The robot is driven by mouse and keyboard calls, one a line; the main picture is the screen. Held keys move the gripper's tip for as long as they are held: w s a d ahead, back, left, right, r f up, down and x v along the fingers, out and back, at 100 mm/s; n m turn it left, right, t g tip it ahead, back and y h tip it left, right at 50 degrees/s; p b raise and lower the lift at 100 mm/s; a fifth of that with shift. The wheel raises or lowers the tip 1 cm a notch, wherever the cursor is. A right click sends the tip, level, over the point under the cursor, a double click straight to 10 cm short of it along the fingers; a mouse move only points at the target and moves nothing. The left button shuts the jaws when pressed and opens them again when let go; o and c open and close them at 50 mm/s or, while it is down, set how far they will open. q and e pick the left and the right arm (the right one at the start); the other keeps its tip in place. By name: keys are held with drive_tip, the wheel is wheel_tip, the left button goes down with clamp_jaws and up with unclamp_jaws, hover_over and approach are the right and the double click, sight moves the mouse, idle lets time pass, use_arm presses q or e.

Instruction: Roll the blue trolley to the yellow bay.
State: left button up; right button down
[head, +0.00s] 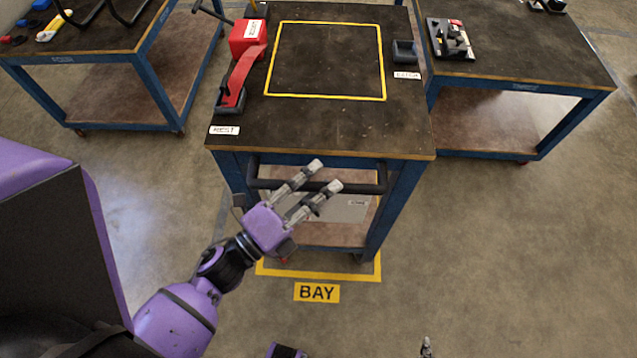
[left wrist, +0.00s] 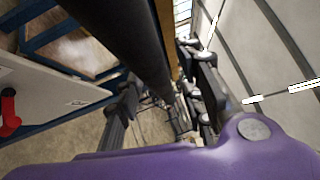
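The blue trolley (head: 225,172) stands in the middle of the head view, with a dark wooden top and a black push handle (head: 262,183) on its near side. The yellow bay outline (head: 345,278) shows on the floor at its near foot, with a BAY label (head: 317,292); the rest of the outline is hidden under the trolley. My left gripper (head: 326,176) is at the handle, fingers spread. In the left wrist view, the dark handle bar (left wrist: 125,40) runs between the open fingers (left wrist: 165,92). A fingertip of my right gripper (head: 427,347) barely shows at the bottom edge.
A red device (head: 248,38) and a small dark tray (head: 405,52) sit on the trolley top, beside a yellow square. Blue-framed tables stand left (head: 145,55) and right (head: 560,90). The floor at the near right is clear.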

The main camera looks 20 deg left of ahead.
use_arm(q)
drive_tip(key=shift+s+a, duration=0.1)
drive_tip(key=shift+s, duration=0.05)
drive_tip(key=v, duration=1.1)
drive_tip(key=shift+s+a, duration=0.2)
drive_tip(key=shift+s, duration=0.15)
use_arm(e)
drive_tip(key=shift+w, duration=0.15)
